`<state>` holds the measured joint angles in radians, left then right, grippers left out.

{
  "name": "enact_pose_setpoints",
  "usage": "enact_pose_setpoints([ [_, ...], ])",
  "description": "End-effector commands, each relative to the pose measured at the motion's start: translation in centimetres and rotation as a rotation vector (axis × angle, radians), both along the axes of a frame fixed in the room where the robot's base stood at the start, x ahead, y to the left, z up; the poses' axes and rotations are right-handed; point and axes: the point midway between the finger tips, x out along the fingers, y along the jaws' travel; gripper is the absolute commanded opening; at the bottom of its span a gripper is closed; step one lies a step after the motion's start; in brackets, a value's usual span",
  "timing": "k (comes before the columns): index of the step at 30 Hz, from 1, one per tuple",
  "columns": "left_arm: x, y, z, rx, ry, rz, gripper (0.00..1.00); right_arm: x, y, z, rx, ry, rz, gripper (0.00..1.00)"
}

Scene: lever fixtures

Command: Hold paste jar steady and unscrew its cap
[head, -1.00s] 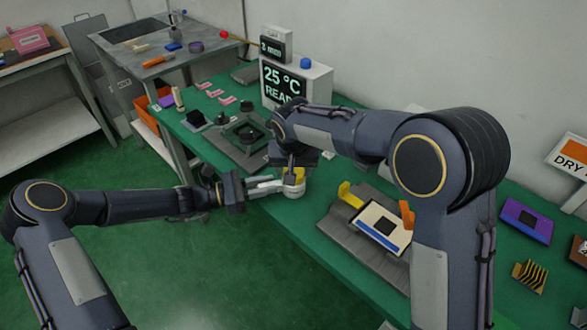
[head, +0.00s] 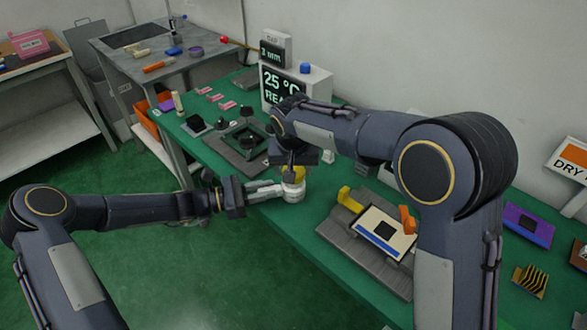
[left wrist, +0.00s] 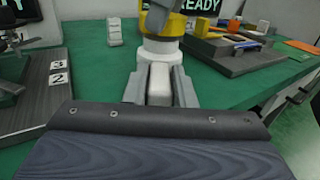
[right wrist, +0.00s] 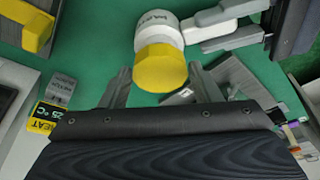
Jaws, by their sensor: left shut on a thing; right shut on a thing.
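The paste jar (head: 292,191) is white and upright at the front edge of the green table, with a yellow cap (head: 292,174) on top. My left gripper (head: 272,189) reaches in from the left and is shut on a white block-like grip (left wrist: 160,84) on the jar's side. My right gripper (right wrist: 156,82) comes from above and is shut on the yellow cap (right wrist: 160,69). The cap still sits against the white jar body (right wrist: 157,30) in the right wrist view. Any gap at the thread is too small to tell.
A grey fixture (head: 352,245) with a yellow lever and a cream panel stands right of the jar. A dark square fixture (head: 246,140) lies behind it. A display box (head: 305,86) reading 25 °C stands at the back. The green tabletop just right of the jar is clear.

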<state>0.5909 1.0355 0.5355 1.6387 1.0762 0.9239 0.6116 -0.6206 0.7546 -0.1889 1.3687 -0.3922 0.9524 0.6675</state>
Motion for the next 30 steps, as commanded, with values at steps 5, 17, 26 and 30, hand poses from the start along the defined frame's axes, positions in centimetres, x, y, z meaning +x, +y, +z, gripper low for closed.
enact_pose_setpoints([
  [5,0.0,0.0,0.0,0.0,0.0,0.0,0.0,0.0,0.0,0.2,0.001,-0.001,0.0,0.3],
  [17,0.0,0.0,0.0,0.0,0.0,0.0,0.0,0.0,0.0,2.9,0.001,-0.003,0.001,0.3],
  [26,0.0,0.0,0.0,0.0,0.0,0.0,0.28,0.0,0.0,3.0,0.0,-0.001,0.001,0.3],
  [30,0.0,0.0,0.0,0.0,0.0,0.0,0.47,0.0,0.0,3.0,0.0,-0.001,0.0,0.3],
])
